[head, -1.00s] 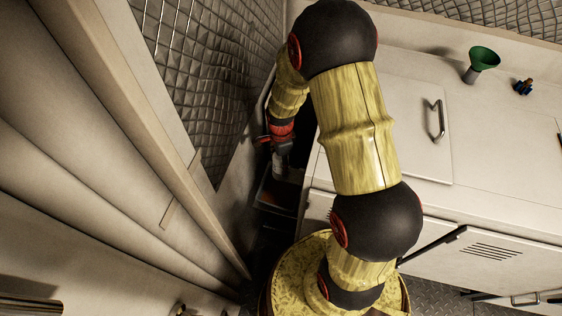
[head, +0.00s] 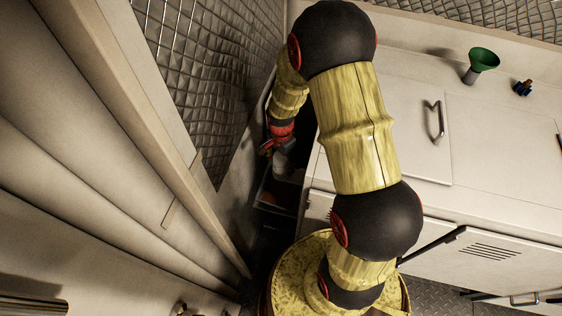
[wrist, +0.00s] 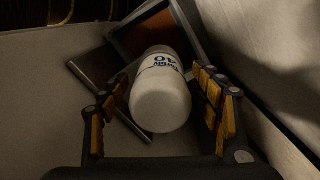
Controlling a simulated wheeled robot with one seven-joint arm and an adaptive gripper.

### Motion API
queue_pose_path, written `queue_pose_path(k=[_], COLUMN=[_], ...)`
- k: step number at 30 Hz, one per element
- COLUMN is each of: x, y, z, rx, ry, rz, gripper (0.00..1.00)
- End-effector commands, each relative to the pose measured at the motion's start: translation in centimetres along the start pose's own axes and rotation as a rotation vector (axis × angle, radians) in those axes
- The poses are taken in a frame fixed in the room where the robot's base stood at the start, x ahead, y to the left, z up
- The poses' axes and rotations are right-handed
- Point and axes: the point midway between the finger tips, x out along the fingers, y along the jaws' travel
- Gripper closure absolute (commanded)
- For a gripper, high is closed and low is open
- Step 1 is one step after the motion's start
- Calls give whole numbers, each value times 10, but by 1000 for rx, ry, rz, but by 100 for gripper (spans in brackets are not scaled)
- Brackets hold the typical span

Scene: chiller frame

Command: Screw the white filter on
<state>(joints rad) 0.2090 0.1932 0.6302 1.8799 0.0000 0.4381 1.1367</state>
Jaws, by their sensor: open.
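The white filter (wrist: 160,100) is a white cylinder with dark lettering on its side. In the wrist view it lies between the two yellow-padded fingers of my gripper (wrist: 160,118), with a gap to the right finger; the left finger is close to its side and I cannot tell if they touch. My gripper is open. In the head view my gripper (head: 268,148) is low in the narrow gap beside the white cabinet, and a pale part of the filter (head: 281,161) shows below it. The filter's far end and any thread are hidden.
A dark-framed tray or box (head: 268,197) with a brownish inside is below the gripper. A metal bar (wrist: 88,84) runs beside the filter. The quilted wall (head: 215,80) and the white cabinet (head: 385,100) close in the gap. A green funnel (head: 484,58) stands on the cabinet top.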

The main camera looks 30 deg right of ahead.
Motion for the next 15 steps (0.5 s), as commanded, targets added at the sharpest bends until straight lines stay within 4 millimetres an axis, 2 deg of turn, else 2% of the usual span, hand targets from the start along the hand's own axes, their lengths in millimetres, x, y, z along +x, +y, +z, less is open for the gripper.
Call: queue_pose_path(k=[15], x=[0], y=[1], z=[0], rx=[-656], ry=[0], rz=[0], gripper=[36])
